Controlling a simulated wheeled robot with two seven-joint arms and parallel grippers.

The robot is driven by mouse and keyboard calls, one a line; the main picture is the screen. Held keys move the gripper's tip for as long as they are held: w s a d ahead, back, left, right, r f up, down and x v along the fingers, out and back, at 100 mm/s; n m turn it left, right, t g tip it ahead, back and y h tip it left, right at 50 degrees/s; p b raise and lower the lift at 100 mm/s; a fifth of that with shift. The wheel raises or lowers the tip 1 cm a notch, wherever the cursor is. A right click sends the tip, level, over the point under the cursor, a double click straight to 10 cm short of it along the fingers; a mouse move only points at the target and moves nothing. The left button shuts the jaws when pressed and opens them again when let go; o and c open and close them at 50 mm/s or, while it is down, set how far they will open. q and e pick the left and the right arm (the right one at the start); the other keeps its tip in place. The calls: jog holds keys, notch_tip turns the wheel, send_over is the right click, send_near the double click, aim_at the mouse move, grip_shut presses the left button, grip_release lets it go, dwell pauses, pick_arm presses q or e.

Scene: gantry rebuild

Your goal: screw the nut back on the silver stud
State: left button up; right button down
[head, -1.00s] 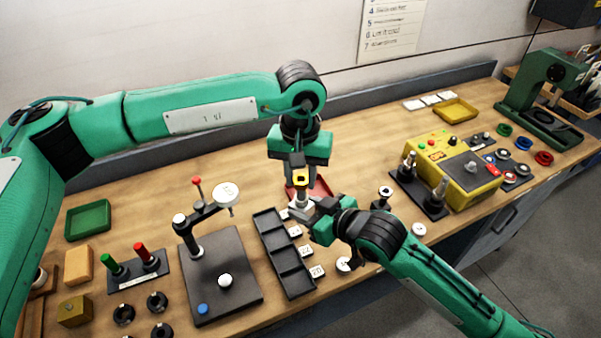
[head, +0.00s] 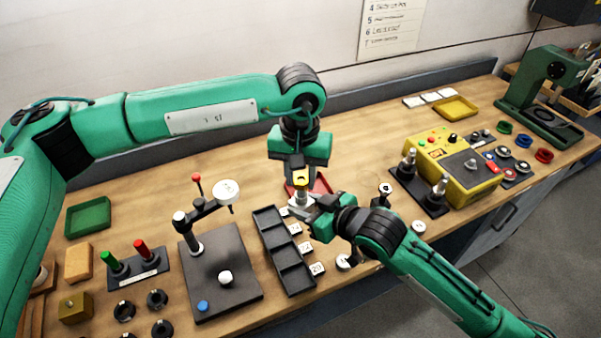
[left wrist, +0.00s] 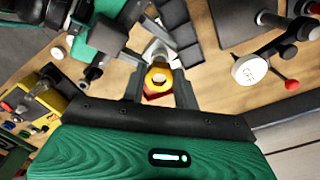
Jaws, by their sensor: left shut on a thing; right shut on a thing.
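A yellow nut (head: 301,178) with a dark hole sits between the fingertips of my left gripper (head: 300,174), which points down over the bench. The nut also shows between the two fingers in the left wrist view (left wrist: 158,78). A silver stud (head: 300,199) stands directly below the nut in the head view. My right gripper (head: 316,207) comes in from the right at the stud's level and is shut on it. The fingers hide part of the stud. Whether the nut's thread is engaged with the stud cannot be told.
A red tray (head: 321,184) lies behind the grippers. A black compartment tray (head: 270,228) and white number tags stand in front of and left of them. A dark plate with a post (head: 235,262) is further left. A yellow control box (head: 468,183) stands to the right. Bare bench lies behind.

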pick_arm(q)
jog(key=shift+f, duration=0.25)
dwell(0.6)
jog(key=o, duration=1)
jog(key=shift+c, duration=0.3)
